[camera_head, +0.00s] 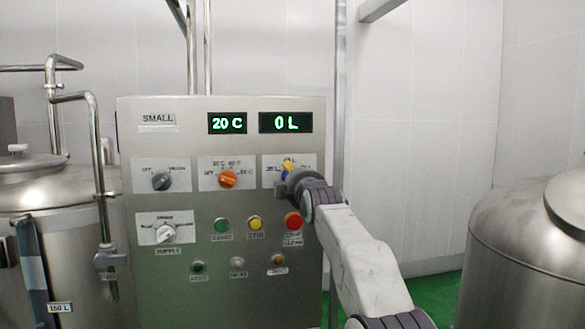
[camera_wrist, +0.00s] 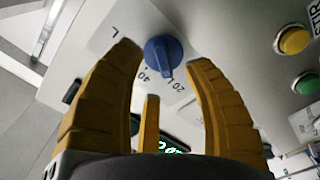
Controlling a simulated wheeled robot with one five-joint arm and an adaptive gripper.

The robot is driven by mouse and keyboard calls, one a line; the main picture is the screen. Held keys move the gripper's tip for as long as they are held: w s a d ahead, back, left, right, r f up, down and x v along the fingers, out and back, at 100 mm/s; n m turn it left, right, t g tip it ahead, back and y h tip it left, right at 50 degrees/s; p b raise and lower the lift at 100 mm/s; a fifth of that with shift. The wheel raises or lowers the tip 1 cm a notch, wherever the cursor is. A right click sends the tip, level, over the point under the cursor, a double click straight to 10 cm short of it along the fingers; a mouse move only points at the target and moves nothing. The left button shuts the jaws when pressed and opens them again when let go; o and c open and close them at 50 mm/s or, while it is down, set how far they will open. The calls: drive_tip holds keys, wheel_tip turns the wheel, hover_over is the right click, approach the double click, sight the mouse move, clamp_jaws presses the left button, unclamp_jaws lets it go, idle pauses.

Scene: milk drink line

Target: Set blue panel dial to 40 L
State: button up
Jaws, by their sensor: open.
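The blue dial (camera_wrist: 163,53) sits on a white label plate in the wrist view. Its ridge runs roughly up and down there, and the marks "40" and "20 L" show below it. My gripper (camera_wrist: 166,60) is open, with its yellow fingers on either side of the dial; I cannot tell if they touch it. In the head view the blue dial (camera_head: 290,162) is largely hidden by my gripper (camera_head: 287,172). The right display (camera_head: 286,123) above it reads 0 L.
The metal panel (camera_head: 150,285) also carries a grey dial (camera_head: 162,181), an orange dial (camera_head: 228,179) and a white dial (camera_head: 166,234). Below are several buttons, including a red one (camera_head: 293,221) close to my arm. Steel tanks stand left (camera_head: 55,220) and right (camera_head: 525,250).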

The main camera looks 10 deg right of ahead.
drive_tip(key=shift+w+p, duration=0.8)
drive_tip(key=shift+w, duration=0.5)
clamp_jaws()
